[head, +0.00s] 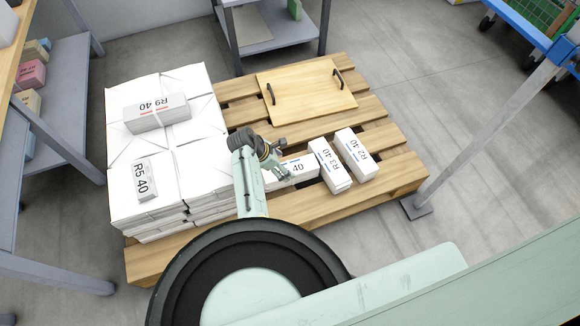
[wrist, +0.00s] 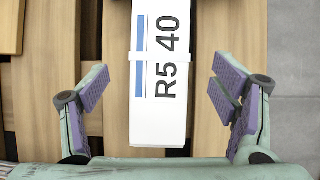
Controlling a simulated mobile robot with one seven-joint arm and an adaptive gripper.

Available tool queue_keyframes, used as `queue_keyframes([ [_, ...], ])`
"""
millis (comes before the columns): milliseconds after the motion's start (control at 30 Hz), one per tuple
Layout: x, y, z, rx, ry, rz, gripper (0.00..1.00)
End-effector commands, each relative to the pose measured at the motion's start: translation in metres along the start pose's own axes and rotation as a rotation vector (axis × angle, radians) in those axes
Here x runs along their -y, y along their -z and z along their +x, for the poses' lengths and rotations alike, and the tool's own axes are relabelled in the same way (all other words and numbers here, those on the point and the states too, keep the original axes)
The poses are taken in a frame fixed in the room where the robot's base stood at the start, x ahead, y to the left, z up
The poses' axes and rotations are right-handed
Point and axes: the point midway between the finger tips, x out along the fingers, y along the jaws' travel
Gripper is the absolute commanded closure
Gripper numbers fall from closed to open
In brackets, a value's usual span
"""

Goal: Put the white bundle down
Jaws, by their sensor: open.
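A white bundle marked R5 40 with a blue stripe (wrist: 158,60) lies on the pallet's planks in the wrist view. In the head view it is partly hidden by my gripper (head: 277,167), and only its end marked 40 (head: 300,168) shows. In the wrist view my gripper (wrist: 162,92) is open, with one finger on each side of the bundle and a gap on both sides. Two more white bundles, R3 40 (head: 328,163) and R2 40 (head: 355,153), lie to its right on the wooden pallet (head: 388,135).
A tall stack of white packs (head: 188,158) fills the pallet's left side, with bundles R9 40 (head: 155,112) and another R5 40 (head: 143,180) on top. A wooden tray with black handles (head: 305,92) lies at the back. Shelving (head: 50,125) stands left; a post (head: 480,135) stands right.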

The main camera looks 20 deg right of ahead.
Motion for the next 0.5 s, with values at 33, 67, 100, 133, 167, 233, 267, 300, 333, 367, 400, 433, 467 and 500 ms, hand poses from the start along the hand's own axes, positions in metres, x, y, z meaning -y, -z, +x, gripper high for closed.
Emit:
queue_keyframes([
  [33,0.0,0.0,-0.009,0.0,-0.002,0.0,0.2],
  [67,0.0,0.0,-0.012,0.0,-0.001,0.0,0.2],
  [100,0.0,0.0,-0.016,0.0,-0.001,0.0,0.2],
  [133,0.0,0.0,-0.019,0.0,-0.001,0.0,0.2],
  [167,0.0,0.0,-0.021,0.0,0.0,0.0,0.2],
  [233,0.001,0.001,-0.024,-0.001,0.001,-0.001,0.2],
  [267,0.001,0.001,-0.025,-0.001,0.001,-0.001,0.2],
  [300,0.001,0.001,-0.026,-0.001,0.001,-0.001,0.2],
  [333,0.001,0.001,-0.026,-0.001,0.001,0.0,0.2],
  [367,0.001,0.001,-0.026,-0.001,0.001,0.0,0.2],
  [400,0.001,0.001,-0.026,-0.001,0.001,0.0,0.2],
  [433,0.001,0.001,-0.026,-0.001,0.001,0.0,0.2],
  [467,0.001,0.001,-0.026,-0.001,0.001,0.0,0.2],
  [500,0.001,0.001,-0.026,-0.001,0.001,0.0,0.2],
])
